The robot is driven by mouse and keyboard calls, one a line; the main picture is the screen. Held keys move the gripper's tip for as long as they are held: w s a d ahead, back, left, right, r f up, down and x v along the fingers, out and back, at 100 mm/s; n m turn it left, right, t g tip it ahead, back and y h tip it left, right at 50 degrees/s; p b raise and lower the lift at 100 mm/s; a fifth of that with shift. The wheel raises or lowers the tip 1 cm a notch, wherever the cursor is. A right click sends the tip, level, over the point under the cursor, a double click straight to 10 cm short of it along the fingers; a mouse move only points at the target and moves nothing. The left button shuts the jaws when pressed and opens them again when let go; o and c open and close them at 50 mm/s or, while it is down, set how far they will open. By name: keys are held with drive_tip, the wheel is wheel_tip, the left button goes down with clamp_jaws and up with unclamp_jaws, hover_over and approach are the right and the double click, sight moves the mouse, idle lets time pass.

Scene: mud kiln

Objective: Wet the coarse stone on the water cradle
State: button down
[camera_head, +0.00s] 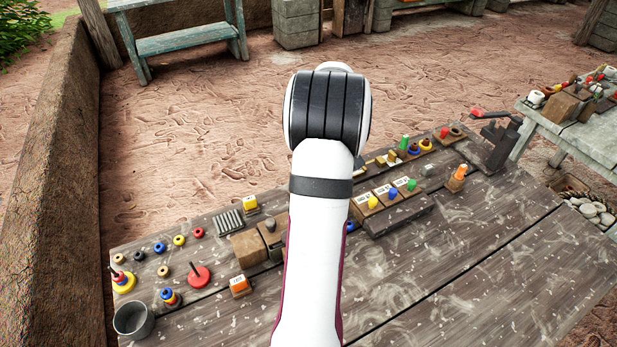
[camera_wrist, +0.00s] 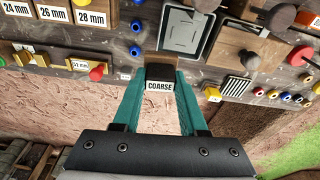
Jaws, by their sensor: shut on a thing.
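The coarse stone (camera_wrist: 159,73) is a small dark block with a white label reading COARSE, seen in the wrist view. My gripper (camera_wrist: 159,80) has its two teal fingers shut on it, one on each side. A grey square plate with a dark outline and a pale patch (camera_wrist: 187,33) lies just beyond the stone; it may be the water cradle, but I cannot tell for sure. Whether the stone touches the bench is unclear. In the head view my arm hides the gripper and the stone.
The weathered bench (camera_head: 440,270) is bare at the front right. At its left stand a grey cup (camera_head: 132,318), a red disc with a peg (camera_head: 198,277), an orange-topped block (camera_head: 239,286) and several rings. In the wrist view, a wooden block (camera_wrist: 232,50) and black slotted grate (camera_wrist: 237,87) lie right.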

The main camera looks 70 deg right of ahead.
drive_tip(key=c, duration=1.1)
unclamp_jaws()
drive_tip(key=shift+c, duration=0.2)
clamp_jaws()
drive_tip(key=a+r, duration=0.1)
drive_tip(key=a, duration=0.3)
drive_tip(key=shift+w+a+f, duration=0.15)
drive_tip(key=shift+f, duration=2.55)
